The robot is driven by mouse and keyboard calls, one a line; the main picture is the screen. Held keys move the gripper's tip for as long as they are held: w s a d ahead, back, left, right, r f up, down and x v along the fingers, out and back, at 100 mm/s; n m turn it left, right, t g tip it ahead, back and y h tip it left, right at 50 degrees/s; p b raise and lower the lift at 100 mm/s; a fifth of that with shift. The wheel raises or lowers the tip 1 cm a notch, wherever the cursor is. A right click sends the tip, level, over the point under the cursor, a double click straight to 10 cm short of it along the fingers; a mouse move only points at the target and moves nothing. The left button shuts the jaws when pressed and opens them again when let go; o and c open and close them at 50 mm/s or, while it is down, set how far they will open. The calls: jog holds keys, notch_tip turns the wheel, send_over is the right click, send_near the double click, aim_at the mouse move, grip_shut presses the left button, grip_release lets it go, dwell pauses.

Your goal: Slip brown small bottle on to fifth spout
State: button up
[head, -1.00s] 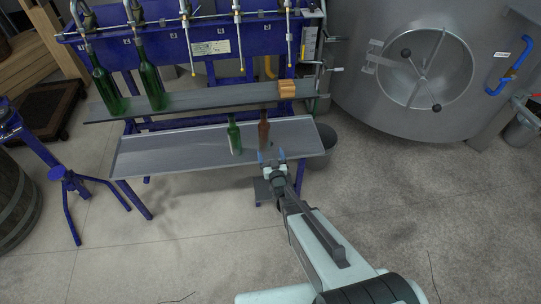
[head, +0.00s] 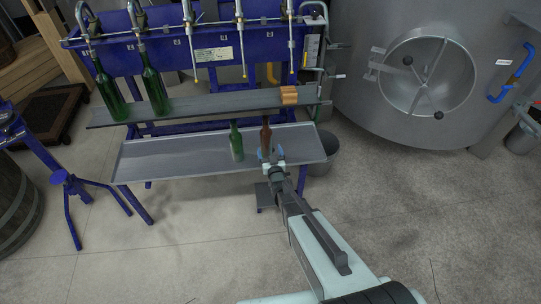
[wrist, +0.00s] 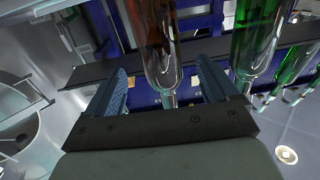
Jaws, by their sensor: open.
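The small brown bottle (head: 266,137) stands upright on the lower metal tray (head: 190,150), right of a small green bottle (head: 236,142). My gripper (head: 270,154) is open at the near side of the brown bottle. In the wrist view the brown bottle (wrist: 158,45) appears neck-down in the picture, between the two blue fingers of my gripper (wrist: 165,85), which are not closed on it. The fifth spout (head: 290,45) hangs at the right end of the blue filler, above a wooden block (head: 289,95); nothing is on it.
Two big green bottles (head: 108,95) (head: 154,85) stand under the first two spouts on the upper shelf (head: 220,100). The third and fourth spouts (head: 190,45) (head: 240,45) are free. A grey bucket (head: 322,155) and a steel tank (head: 425,80) are at the right.

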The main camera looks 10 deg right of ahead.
aim_at(267, 144)
jog(key=shift+w+a, duration=0.15)
jog(key=shift+w, duration=1.9)
jog(key=shift+w, duration=0.15)
jog(key=shift+w+a, duration=0.1)
jog(key=shift+w, duration=1.4)
jog(key=c, duration=1.2)
jog(key=shift+o, duration=0.2)
